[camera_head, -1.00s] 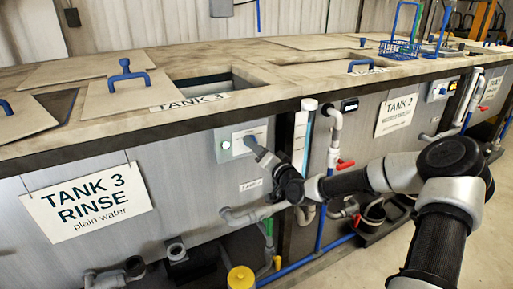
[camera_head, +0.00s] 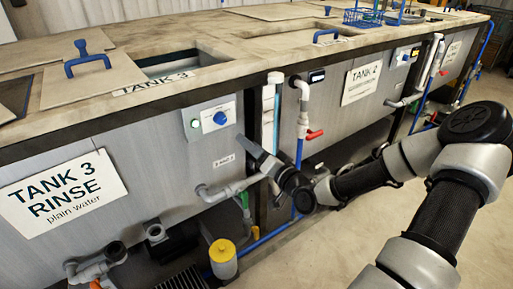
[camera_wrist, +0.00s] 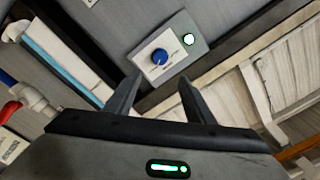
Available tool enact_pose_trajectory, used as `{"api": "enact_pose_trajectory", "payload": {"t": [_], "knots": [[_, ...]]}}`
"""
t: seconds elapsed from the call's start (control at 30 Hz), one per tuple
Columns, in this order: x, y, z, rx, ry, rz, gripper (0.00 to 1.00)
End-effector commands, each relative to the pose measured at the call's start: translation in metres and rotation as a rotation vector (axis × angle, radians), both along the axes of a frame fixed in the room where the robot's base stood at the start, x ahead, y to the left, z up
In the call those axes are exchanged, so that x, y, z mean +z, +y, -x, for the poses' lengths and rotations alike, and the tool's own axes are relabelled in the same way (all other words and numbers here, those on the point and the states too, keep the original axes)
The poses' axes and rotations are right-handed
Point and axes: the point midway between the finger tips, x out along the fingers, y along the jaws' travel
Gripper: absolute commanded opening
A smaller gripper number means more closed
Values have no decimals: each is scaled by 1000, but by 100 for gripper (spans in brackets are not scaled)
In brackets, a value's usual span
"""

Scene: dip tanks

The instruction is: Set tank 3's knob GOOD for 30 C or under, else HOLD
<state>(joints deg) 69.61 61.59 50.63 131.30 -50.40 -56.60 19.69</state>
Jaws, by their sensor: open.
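Tank 3's blue knob (camera_head: 220,118) sits on a light panel on the front of tank 3, with a lit green lamp (camera_head: 195,123) to its left. In the wrist view the knob (camera_wrist: 160,57) is beyond my fingertips, with the lit lamp (camera_wrist: 188,39) beside it. Its setting is too small to read. My gripper (camera_head: 243,142) is just below and right of the panel in the head view. In the wrist view my gripper (camera_wrist: 160,85) is open and empty, apart from the knob. No tank 3 temperature reading is legible.
A sign (camera_head: 62,192) reads "TANK 3 RINSE plain water". A small dark display (camera_head: 317,76) is at the right, its digits unreadable. A clear tube (camera_head: 268,115), white pipes and a red valve handle (camera_head: 315,134) are right of the panel. A yellow-lidded container (camera_head: 223,257) stands below.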

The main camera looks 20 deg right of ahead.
Motion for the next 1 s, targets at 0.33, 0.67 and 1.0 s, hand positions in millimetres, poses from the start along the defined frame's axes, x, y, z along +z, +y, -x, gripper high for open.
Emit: {"api": "enact_pose_trajectory", "payload": {"t": [0.33, 0.67, 1.0], "knots": [[-1, -9, 26, 1, -1, 0, 49], [-1, -9, 26, 1, -1, 1, 49], [-71, 44, 42, 172, 373, 383, 49]]}}
